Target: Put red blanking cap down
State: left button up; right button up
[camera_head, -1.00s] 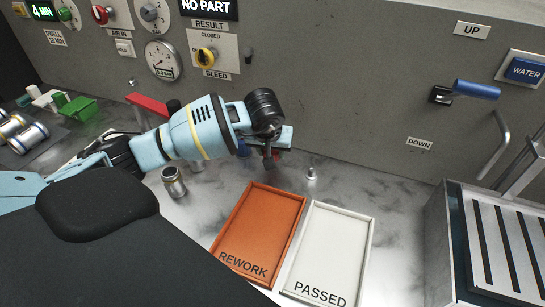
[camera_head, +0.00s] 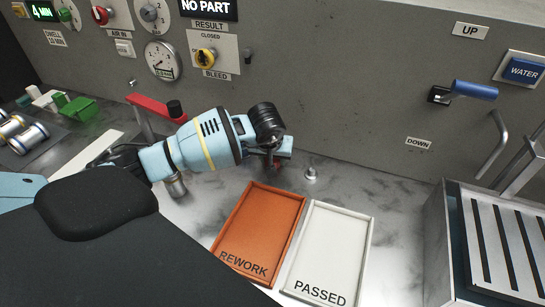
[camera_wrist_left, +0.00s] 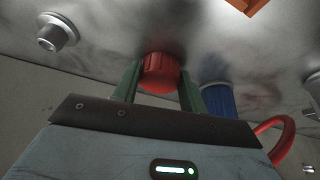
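The red blanking cap (camera_wrist_left: 161,73) is between the two green fingers of my left gripper (camera_wrist_left: 159,88) in the left wrist view. The fingers appear to touch it on both sides. In the head view, my left gripper (camera_head: 276,164) is low over the marble worktop, behind the orange rework tray, and only a little of the red cap (camera_head: 277,166) shows below it. I cannot tell whether the cap touches the worktop. A blue cap-like part (camera_wrist_left: 218,100) stands just right of the fingers in the left wrist view. My right gripper is not in view.
A metal fitting (camera_head: 311,174) stands right of the gripper. The orange rework tray (camera_head: 237,213) and white passed tray (camera_head: 370,235) look empty. A metal cylinder (camera_head: 176,187) is partly hidden under my left arm. The grey panel (camera_head: 330,110) rises behind.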

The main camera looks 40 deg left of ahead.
pick_arm(q)
jog(key=o, duration=0.5)
jog(key=shift+c, duration=0.2)
jog(key=shift+s+r, duration=0.1)
jog(key=shift+r, duration=0.4)
jog(key=v, duration=1.1)
jog(key=shift+p, duration=0.45)
jog(key=shift+s+r, duration=0.1)
